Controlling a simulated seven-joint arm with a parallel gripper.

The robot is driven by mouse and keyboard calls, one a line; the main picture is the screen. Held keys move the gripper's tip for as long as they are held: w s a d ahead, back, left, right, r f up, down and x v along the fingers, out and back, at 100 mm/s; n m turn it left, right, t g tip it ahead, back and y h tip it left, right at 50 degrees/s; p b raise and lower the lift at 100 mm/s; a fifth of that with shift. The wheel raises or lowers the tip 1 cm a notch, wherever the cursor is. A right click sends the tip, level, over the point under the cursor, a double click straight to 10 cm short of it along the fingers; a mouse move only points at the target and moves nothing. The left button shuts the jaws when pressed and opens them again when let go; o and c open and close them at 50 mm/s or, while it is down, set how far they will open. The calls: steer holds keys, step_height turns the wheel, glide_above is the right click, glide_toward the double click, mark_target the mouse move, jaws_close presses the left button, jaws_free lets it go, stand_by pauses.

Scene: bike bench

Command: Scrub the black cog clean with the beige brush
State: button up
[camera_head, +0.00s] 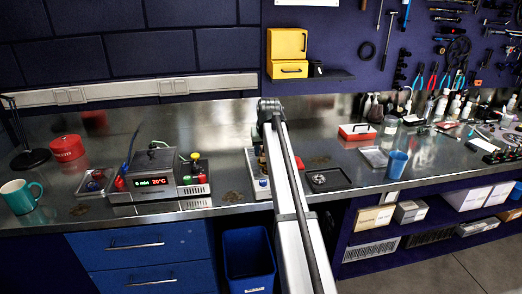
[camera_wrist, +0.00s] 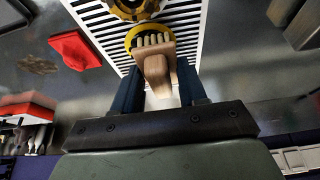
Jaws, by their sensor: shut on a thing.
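My gripper (camera_wrist: 158,78) shows in the wrist view, with one dark finger on each side of a beige brush (camera_wrist: 155,66). It is shut on the brush, whose pale bristle tufts point toward the top of the picture. The bristle end overlaps a round yellow-and-black piece (camera_wrist: 131,36); I cannot tell if they touch. A brownish-yellow toothed ring (camera_wrist: 135,12) is cut off at the top edge. I cannot tell which of these, if either, is the black cog. In the head view my arm hides the gripper and brush.
A white slotted tray (camera_wrist: 108,34) lies under the brush. A red piece (camera_wrist: 75,50) lies left of it. In the head view, a heated bath with a red display (camera_head: 155,182) stands left, a black tray (camera_head: 345,179) right, and a blue cup (camera_head: 397,164) farther right.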

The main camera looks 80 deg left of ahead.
steer(key=shift+w, duration=1.4)
steer(key=shift+s, duration=0.1)
steer(key=shift+s, duration=1.9)
steer(key=shift+w, duration=0.15)
steer(key=shift+w, duration=1.85)
steer(key=shift+s, duration=0.1)
